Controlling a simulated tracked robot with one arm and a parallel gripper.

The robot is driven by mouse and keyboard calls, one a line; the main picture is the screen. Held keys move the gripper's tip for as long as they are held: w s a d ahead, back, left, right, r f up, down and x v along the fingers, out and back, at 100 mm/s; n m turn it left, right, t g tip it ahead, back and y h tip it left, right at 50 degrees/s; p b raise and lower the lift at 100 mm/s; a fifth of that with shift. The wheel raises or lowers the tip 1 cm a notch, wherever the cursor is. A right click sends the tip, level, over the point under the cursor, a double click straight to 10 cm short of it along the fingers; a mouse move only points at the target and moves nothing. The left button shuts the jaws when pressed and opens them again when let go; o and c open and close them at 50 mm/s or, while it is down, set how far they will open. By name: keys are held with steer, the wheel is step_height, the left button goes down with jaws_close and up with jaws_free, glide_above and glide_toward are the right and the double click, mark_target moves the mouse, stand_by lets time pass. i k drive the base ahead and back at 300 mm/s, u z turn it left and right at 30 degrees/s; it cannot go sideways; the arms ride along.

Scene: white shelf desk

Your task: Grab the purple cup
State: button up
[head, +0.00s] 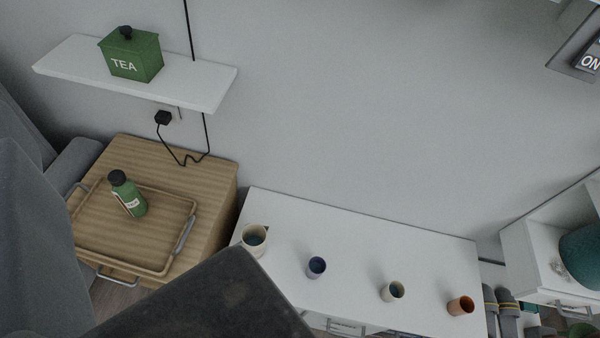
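A small purple-blue cup (316,267) stands upright on the white shelf desk (350,232), between a cream cup on its left and another cream cup on its right. Its dark opening faces up and nothing touches it. A large dark block, which may be part of my own arm, fills the bottom centre and covers the desk's front left part. My gripper's fingers do not show in the head view.
Cream cups (255,238) (392,291) and an orange-brown cup (460,305) share the desk. A wooden cabinet (217,185) with a tray (160,268) and green bottle (133,199) stands left. A wall shelf (205,88) holds a green tea tin (131,55).

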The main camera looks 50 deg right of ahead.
mark_target(316, 265)
steer(key=k, duration=1.7)
steer(key=z, duration=0.7)
steer(key=i, duration=1)
steer(key=u, duration=0.05)
